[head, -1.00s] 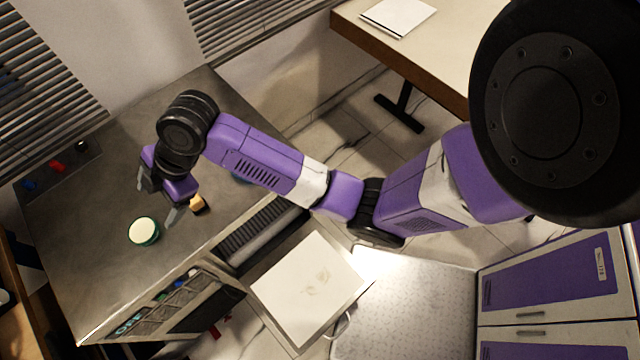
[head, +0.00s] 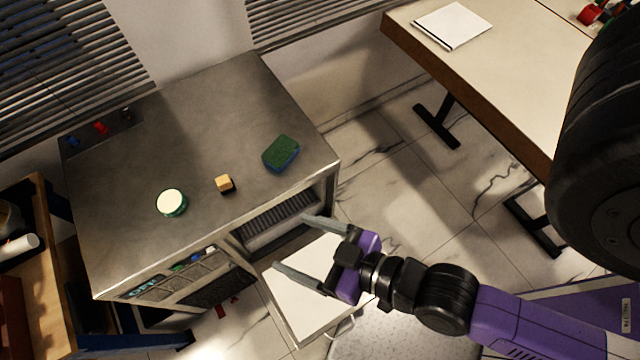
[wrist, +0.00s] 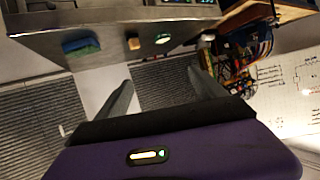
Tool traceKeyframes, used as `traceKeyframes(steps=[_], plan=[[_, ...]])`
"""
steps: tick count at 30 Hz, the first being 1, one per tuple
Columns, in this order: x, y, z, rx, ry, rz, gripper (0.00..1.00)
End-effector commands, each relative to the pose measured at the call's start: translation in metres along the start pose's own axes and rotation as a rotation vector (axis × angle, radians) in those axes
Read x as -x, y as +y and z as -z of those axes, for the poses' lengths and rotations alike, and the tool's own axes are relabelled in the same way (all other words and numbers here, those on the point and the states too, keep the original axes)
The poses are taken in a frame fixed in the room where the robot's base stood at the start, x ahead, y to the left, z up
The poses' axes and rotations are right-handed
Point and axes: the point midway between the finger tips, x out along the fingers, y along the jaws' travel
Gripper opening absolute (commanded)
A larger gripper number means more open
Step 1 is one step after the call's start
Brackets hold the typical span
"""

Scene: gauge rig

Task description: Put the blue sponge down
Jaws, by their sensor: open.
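The blue sponge (head: 281,154) has a green top layer and lies flat on the grey metal bench top (head: 190,130), near its right edge. It also shows at the upper left in the wrist view (wrist: 80,46). My gripper (head: 308,250) is open and empty. It is in front of the bench and apart from the sponge, with its fingers spread above a white board. Both fingers also show in the wrist view (wrist: 160,95), with nothing between them.
A small wooden block (head: 224,184) and a round green-rimmed tin (head: 171,202) share the bench top with the sponge. Red and blue knobs (head: 100,128) are at the back left. A desk with a paper pad (head: 453,25) stands at the right. Bare bench surrounds the sponge.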

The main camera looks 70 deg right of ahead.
Motion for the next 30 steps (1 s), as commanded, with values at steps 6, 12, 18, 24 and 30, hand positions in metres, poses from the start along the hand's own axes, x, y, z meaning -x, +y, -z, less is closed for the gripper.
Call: traceKeyframes(steps=[6, 12, 18, 24, 30], plan=[[0.065, 0.030, 0.024, 0.060, 0.072, 0.023, 0.79], [0.082, 0.037, 0.037, 0.081, 0.103, 0.043, 0.79], [0.082, 0.037, 0.037, 0.080, 0.105, 0.043, 0.79], [0.077, 0.038, 0.027, 0.080, 0.105, 0.042, 0.79], [0.063, 0.040, -0.009, 0.080, 0.104, 0.042, 0.79]])
